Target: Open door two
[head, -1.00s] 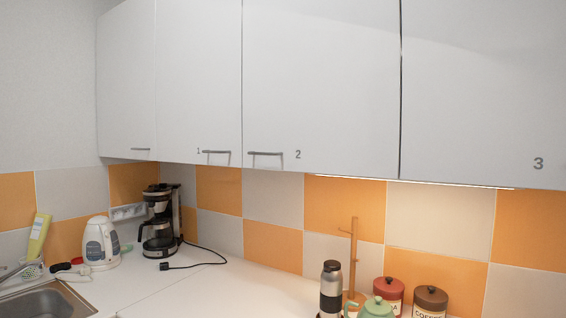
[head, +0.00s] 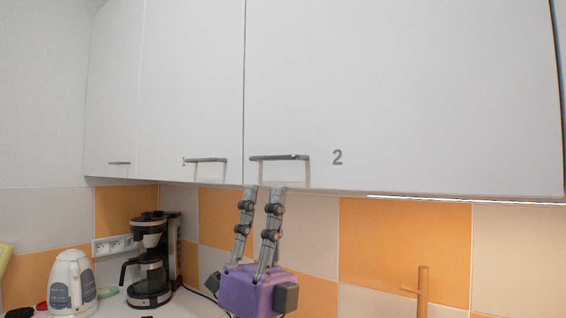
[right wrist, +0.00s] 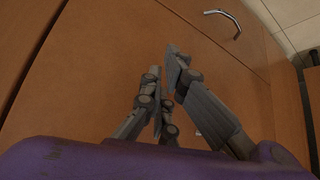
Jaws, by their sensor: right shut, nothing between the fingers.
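Door two (head: 420,90) is a white wall-cabinet door with a grey "2" (head: 337,157) near its lower left corner. It looks closed. Its grey bar handle (head: 279,157) runs level at the lower left. My left gripper (head: 264,190), purple with grey fingers, points up just below this handle. Its two fingers stand apart with nothing between them, and I see no contact with the handle. My right gripper (right wrist: 167,65) shows only in the right wrist view, shut and empty in front of a brown wooden panel.
Door one's handle (head: 206,160) is close on the left. A coffee maker (head: 150,260) and a white kettle (head: 72,283) stand on the counter below. A wooden stand (head: 422,290) is at the lower right.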

